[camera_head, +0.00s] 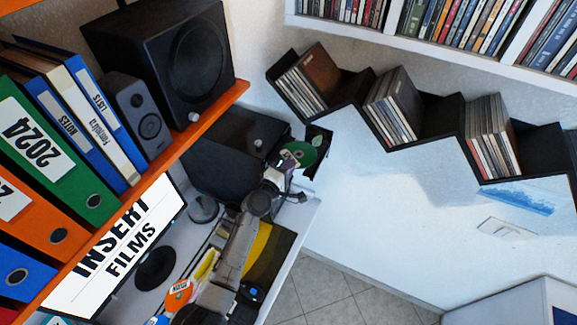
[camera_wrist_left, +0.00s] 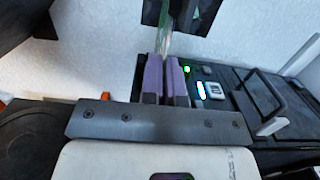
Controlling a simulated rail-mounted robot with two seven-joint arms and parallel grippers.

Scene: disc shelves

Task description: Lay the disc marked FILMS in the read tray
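A green disc (camera_head: 298,153) is at the tip of my left arm in the head view; its marking is too small to read. My left gripper (camera_head: 283,168) is shut on it. In the left wrist view the purple fingers (camera_wrist_left: 164,82) are close together, with the thin green disc (camera_wrist_left: 165,45) edge-on between them. A dark tray-like part (camera_head: 319,146) is right behind the disc, beside a black box (camera_head: 236,150); I cannot tell whether the disc touches it. The monitor (camera_head: 118,250) reads INSERT FILMS. My right gripper is out of view.
A black panel (camera_wrist_left: 222,90) with a green light lies near the fingers in the wrist view. An orange shelf (camera_head: 165,160) with binders and a speaker (camera_head: 165,60) overhangs the left. A black zigzag rack (camera_head: 435,130) with discs hangs on the wall.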

